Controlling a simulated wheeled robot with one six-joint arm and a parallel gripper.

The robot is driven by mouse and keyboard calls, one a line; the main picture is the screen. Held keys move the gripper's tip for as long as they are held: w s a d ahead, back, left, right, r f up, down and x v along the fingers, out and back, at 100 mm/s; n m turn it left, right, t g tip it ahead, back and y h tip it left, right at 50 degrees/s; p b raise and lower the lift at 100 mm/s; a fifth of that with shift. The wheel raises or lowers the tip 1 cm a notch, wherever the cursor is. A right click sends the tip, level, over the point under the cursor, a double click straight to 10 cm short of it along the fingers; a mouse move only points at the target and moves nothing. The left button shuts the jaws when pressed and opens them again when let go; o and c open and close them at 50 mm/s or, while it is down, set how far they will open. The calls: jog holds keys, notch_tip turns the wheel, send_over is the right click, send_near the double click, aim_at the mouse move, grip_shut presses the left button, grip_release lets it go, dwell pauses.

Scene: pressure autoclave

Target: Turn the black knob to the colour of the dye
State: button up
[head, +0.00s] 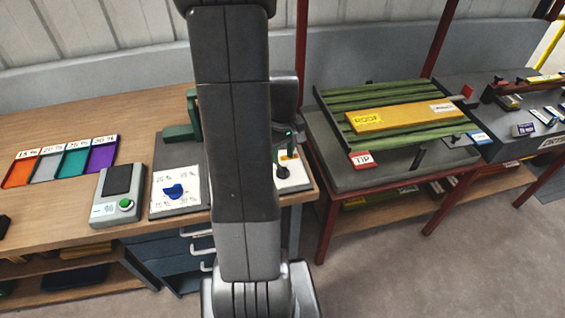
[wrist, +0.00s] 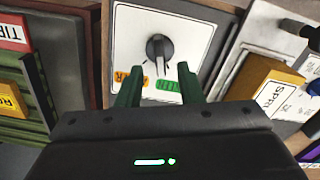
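The black knob (wrist: 159,46) sits on a white plate (wrist: 190,35) with a grey surround in the wrist view. Its narrow grip points down in that picture, between an orange label (wrist: 122,80) and a green label (wrist: 168,86). My gripper (wrist: 160,67) is open, its two green fingers apart with the knob just beyond their tips. It does not look closed on anything. In the head view the knob (head: 282,171) shows small on its white plate, right of my arm. My gripper is mostly hidden there. I cannot make out which thing is the dye.
A blue knob (head: 174,191) on another plate and a grey box with a green button (head: 126,204) stand left of my arm. Orange, grey, teal and purple trays (head: 102,154) lie further left. A yellow block (wrist: 262,82) stands right of the plate. A rack (head: 400,110) stands right.

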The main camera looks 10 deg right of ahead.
aim_at(283, 165)
jog(key=shift+f, duration=2.5)
jog(key=shift+c, duration=0.2)
grip_shut()
